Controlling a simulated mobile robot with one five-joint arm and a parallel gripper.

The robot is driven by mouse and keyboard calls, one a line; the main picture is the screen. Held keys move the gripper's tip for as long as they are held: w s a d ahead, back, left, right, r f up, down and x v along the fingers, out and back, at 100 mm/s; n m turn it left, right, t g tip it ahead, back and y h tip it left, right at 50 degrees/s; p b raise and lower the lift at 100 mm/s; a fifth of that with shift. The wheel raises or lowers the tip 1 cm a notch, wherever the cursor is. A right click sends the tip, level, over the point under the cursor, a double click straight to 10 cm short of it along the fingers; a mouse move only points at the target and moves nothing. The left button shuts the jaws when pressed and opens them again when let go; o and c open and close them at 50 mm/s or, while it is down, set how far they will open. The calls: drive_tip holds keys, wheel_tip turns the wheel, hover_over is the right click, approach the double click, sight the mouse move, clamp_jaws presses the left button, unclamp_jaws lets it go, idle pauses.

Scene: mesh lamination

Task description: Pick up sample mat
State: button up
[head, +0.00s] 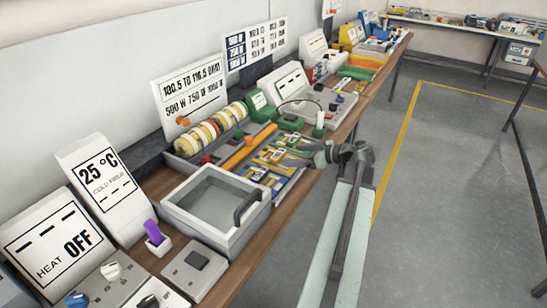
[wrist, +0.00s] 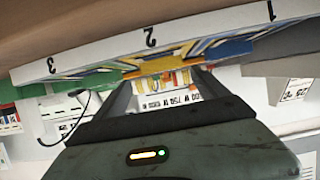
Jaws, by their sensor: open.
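Several flat sample mats in yellow and blue (head: 268,158) lie in a tray on the bench in the head view. I cannot tell which one the task means. In the wrist view, which is upside down, a yellow mat (wrist: 160,62) shows beyond and between my fingers, by the number 2 on the white tray edge (wrist: 100,50). My gripper (head: 303,151) is at the tray's right side, low, in the head view. In the wrist view my gripper (wrist: 163,78) has its two fingers apart. Whether they touch the mat cannot be told.
A grey basin with a dark handle (head: 212,205) stands nearer on the bench. A green-topped device (head: 289,122) stands beyond. The floor (head: 440,200) to the right is clear.

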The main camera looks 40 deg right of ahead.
sight(278, 154)
drive_tip(key=shift+b+x, duration=0.4)
drive_tip(key=shift+x, duration=0.85)
drive_tip(key=shift+w+a, duration=0.1)
drive_tip(key=shift+w, duration=0.1)
drive_tip(key=b+x, duration=0.1)
drive_tip(key=x, duration=0.4)
drive_tip(key=shift+a+r, duration=0.15)
drive_tip(key=shift+r, duration=0.05)
drive_tip(key=c, duration=1.3)
drive_tip(key=shift+s+r, duration=0.1)
drive_tip(key=shift+r, duration=0.05)
